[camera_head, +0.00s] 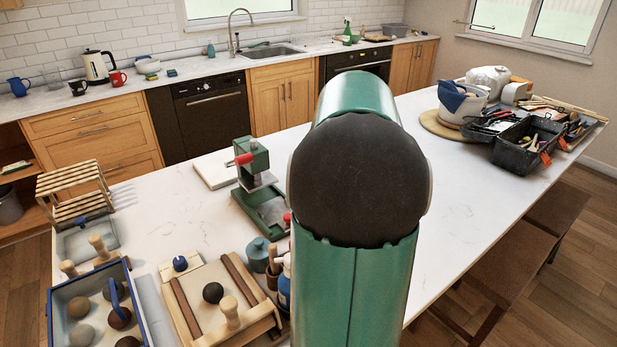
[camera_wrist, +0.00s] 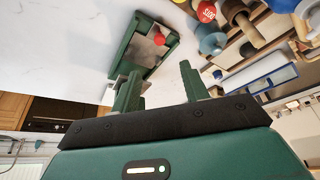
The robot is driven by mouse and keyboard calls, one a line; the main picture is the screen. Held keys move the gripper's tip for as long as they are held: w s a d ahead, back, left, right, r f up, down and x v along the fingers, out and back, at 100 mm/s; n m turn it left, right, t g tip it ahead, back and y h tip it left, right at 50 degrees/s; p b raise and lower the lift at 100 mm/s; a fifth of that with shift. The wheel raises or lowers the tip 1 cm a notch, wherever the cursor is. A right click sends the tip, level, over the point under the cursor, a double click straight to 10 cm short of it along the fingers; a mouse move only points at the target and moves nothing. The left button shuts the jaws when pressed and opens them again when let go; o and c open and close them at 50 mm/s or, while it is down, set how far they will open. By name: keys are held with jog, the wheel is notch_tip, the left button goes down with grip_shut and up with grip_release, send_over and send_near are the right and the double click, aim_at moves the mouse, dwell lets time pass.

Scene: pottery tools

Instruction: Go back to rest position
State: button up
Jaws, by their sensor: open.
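My gripper (camera_wrist: 160,92) shows in the wrist view, its two green fingers apart with nothing between them. It is above the white marble counter (camera_head: 455,205). The green press-like tool with a red handle (camera_head: 252,185) stands on the counter; in the wrist view the green tool (camera_wrist: 145,48) lies beyond the fingertips, apart from them. In the head view my green arm with its dark joint fills the middle and hides part of the counter; the gripper is not visible there.
At the left front are a blue-rimmed tray (camera_head: 55,310) of clay balls, a wooden board (camera_head: 205,280) and a wooden rack (camera_head: 72,190). Bottles and tools (camera_head: 284,275) stand near my arm. A dark toolbox (camera_head: 522,150) and white bucket (camera_head: 462,104) are at right. The counter's middle right is clear.

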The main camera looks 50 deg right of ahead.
dwell(0.4)
jog(key=w+a+r+m+h, duration=0.1)
jog(key=w+a, duration=0.1)
jog(key=a, duration=0.8)
jog(key=w+a+r+m, duration=0.1)
jog(key=a, duration=1)
jog(key=s+a+f+m, duration=0.1)
jog(key=s+a, duration=0.1)
jog(key=a, duration=0.4)
jog(key=s+a+f+m+t, duration=0.1)
jog(key=s+a, duration=0.2)
jog(key=a, duration=0.3)
jog(key=s+a+f+m+h, duration=0.1)
jog(key=s+a, duration=0.2)
jog(key=a, duration=0.3)
jog(key=shift+a+f+t, duration=0.15)
jog(key=shift+f+t, duration=0.15)
